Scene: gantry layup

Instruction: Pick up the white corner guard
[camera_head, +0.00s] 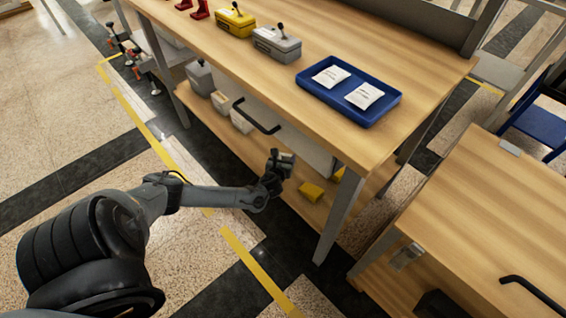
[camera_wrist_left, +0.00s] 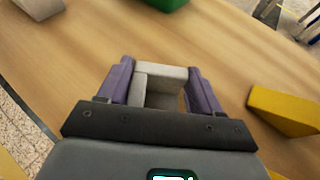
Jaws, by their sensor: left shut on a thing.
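The white corner guard (camera_wrist_left: 164,73) sits between the two purple-padded fingers of my left gripper (camera_wrist_left: 160,82) in the left wrist view. The fingers press on its two sides, and its walls frame an open middle through which wood shows. In the head view my left gripper (camera_head: 284,160) is at the lower shelf, under the front edge of the wooden workbench. The guard cannot be told apart there. My right gripper is in neither view.
Yellow blocks (camera_head: 312,191) lie on the lower shelf (camera_head: 290,205); a yellow wedge (camera_wrist_left: 285,110) shows right of the gripper. Pale blocks (camera_head: 242,122) stand farther left. The drawer handle (camera_head: 256,116) and bench leg (camera_head: 338,217) are close. A blue tray (camera_head: 385,108) holds two white packets above.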

